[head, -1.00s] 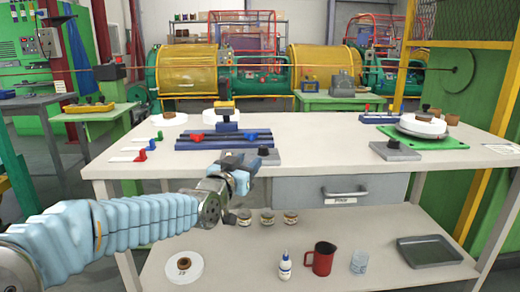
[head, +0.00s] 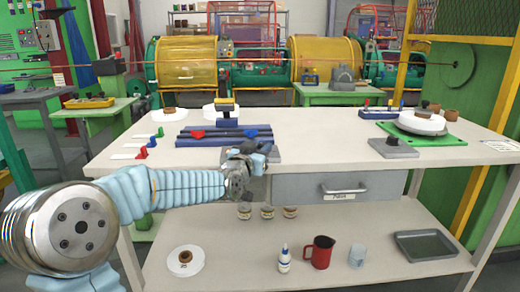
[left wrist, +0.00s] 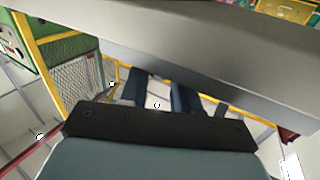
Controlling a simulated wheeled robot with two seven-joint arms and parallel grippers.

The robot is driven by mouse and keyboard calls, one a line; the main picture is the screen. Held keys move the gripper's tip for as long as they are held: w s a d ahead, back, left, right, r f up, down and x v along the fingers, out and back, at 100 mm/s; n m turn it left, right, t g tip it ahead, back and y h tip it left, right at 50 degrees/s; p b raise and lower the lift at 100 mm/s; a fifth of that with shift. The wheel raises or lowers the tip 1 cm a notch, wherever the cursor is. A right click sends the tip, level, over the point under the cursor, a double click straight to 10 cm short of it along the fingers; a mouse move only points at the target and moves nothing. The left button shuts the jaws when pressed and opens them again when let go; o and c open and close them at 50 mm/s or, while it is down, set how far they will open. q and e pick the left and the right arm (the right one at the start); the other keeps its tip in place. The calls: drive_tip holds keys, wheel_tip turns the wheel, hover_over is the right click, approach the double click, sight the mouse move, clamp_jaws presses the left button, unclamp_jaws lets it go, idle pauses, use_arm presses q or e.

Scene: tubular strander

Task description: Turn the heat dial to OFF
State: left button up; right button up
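I cannot make out a dial marked for heat or any OFF mark. A grey block with a black knob (head: 391,143) sits on the right half of the white worktable (head: 330,145). A similar grey plate (head: 276,157) at the table's front edge is mostly hidden behind my left gripper (head: 263,152). That gripper is at the table's front edge, left of the drawer. In the left wrist view its two blue fingers (left wrist: 160,88) stand apart with nothing between them, close to a broad grey surface (left wrist: 200,45). My right gripper is not in view.
A dark blue rail fixture (head: 222,135) with red and blue clamps lies behind the left gripper. A green plate (head: 425,133) with a white disc is at the right. The drawer (head: 325,186) hangs below the tabletop. A red mug (head: 320,252) and bottle stand on the lower shelf.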

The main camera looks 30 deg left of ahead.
use_arm(q)
clamp_jaws()
drive_tip(key=shift+d+y, duration=0.1)
drive_tip(key=shift+y, duration=0.4)
drive_tip(key=shift+d+n+g+y, duration=0.25)
drive_tip(key=shift+n+g+y, duration=0.05)
drive_tip(key=shift+n+y, duration=0.6)
drive_tip(key=n+y, duration=0.1)
drive_tip(key=n+g+y, duration=0.1)
drive_tip(key=y, duration=0.1)
drive_tip(key=n+g+y+p, duration=0.1)
drive_tip(key=shift+w+d+y, duration=0.25)
drive_tip(key=shift+d+y, duration=0.1)
drive_tip(key=shift+y, duration=0.05)
drive_tip(key=shift+c, duration=0.9)
unclamp_jaws()
drive_tip(key=n+g+y, duration=0.2)
drive_tip(key=y, duration=0.1)
drive_tip(key=n+g+y, duration=0.1)
drive_tip(key=shift+w+d+n+g, duration=0.2)
drive_tip(key=shift+w+n+g, duration=0.1)
drive_tip(key=shift+n, duration=0.1)
drive_tip(key=shift+w+d+n+g+y, duration=0.1)
drive_tip(key=shift+w+n+g+y, duration=0.05)
drive_tip(key=shift+n+g+y, duration=1.75)
clamp_jaws()
unclamp_jaws()
drive_tip(key=shift+g+h, duration=0.3)
clamp_jaws()
